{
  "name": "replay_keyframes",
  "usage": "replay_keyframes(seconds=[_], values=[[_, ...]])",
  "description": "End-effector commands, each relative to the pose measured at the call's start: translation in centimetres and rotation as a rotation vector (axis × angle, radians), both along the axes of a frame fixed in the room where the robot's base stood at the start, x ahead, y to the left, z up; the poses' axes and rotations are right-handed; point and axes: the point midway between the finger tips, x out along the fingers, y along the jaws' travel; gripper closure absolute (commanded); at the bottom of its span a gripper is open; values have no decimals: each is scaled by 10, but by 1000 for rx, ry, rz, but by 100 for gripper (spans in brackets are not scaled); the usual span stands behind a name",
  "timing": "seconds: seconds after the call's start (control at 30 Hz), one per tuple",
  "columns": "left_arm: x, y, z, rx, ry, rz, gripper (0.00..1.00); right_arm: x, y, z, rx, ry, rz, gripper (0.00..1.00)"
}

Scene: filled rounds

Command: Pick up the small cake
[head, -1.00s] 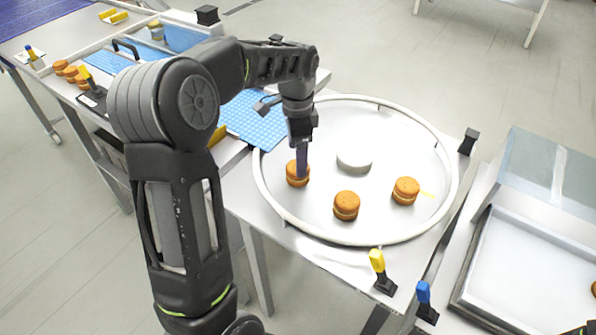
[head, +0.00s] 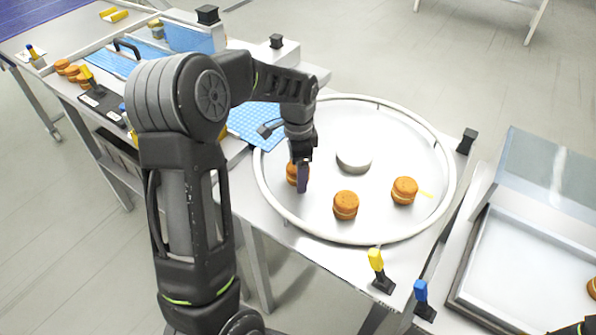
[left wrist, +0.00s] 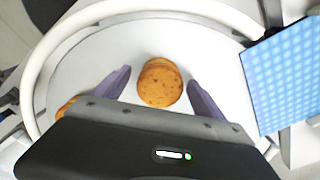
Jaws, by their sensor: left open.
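Several small round filled cakes, golden brown, stand on the white round turntable (head: 385,130). One cake (left wrist: 160,83) sits between the two purple fingers of my open left gripper (left wrist: 158,90) in the left wrist view, with a gap on each side. In the head view that cake (head: 291,172) is partly hidden behind the gripper (head: 301,175). A second cake (head: 346,205) stands at the front and a third (head: 404,190) to its right. Another cake (left wrist: 68,106) shows partly at the left of the left wrist view. My right gripper is not clearly visible.
A low grey round hub (head: 354,160) stands at the turntable's middle. A raised white rim surrounds the turntable. A blue dimpled mat (head: 255,122) lies beside it. A tray (head: 530,270) with a clear lid stands at right. Yellow (head: 377,265) and blue (head: 421,295) handled clamps are at the front.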

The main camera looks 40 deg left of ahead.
Motion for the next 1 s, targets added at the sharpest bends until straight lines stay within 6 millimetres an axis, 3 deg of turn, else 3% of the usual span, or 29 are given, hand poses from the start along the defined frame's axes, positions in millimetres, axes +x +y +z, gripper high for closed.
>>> replay_keyframes(seconds=[0.23,0.77,1.0], values=[[0,0,0,0,0,0,19,0,0,0,0,0,0,100],[0,0,0,0,0,0,61,0,0,0,0,0,0,100],[0,0,1,0,-1,0,62,0,0,0,0,0,0,100]])
